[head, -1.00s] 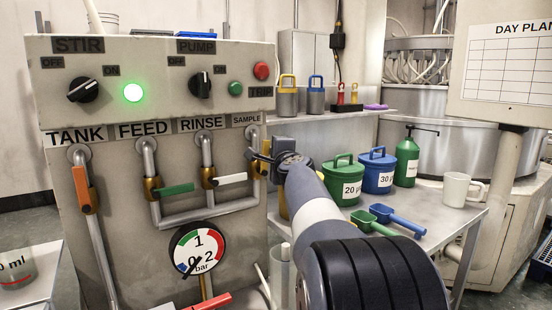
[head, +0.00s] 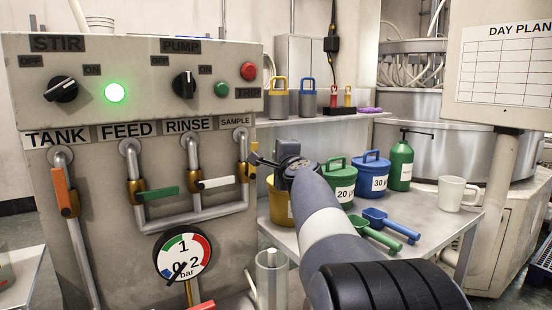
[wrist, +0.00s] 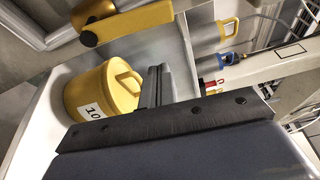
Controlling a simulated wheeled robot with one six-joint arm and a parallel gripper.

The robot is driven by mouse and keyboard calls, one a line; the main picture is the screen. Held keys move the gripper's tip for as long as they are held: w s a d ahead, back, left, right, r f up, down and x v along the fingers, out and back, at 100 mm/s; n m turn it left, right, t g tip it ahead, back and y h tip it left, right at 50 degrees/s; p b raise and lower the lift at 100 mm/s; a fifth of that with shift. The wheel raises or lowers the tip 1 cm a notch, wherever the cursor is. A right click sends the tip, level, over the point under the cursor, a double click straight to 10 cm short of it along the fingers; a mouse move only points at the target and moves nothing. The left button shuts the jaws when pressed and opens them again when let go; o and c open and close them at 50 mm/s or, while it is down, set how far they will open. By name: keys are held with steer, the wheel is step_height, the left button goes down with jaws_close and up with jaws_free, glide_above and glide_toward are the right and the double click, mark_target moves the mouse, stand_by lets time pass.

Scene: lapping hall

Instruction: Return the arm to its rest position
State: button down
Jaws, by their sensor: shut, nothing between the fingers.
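My arm reaches in from the lower right in the head view. My gripper (head: 256,155) is beside the right edge of the control panel (head: 150,80), close to the yellow handle of the SAMPLE valve (head: 252,160). I cannot tell from the head view whether it touches the handle. In the wrist view my gripper (wrist: 155,85) is shut and empty, pointing past the yellow tub marked 10 (wrist: 102,92). The yellow valve handle (wrist: 125,22) shows at the top of the wrist view, apart from the fingers.
The side table (head: 410,225) holds a green tub (head: 340,185), a blue tub (head: 372,173), a green scoop (head: 375,233), a blue scoop (head: 395,224), a green bottle (head: 401,165) and a white mug (head: 456,193). A pressure gauge (head: 182,255) sits low on the panel.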

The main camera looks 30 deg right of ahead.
steer(key=v, duration=0.7)
steer(key=shift+w+d, duration=0.15)
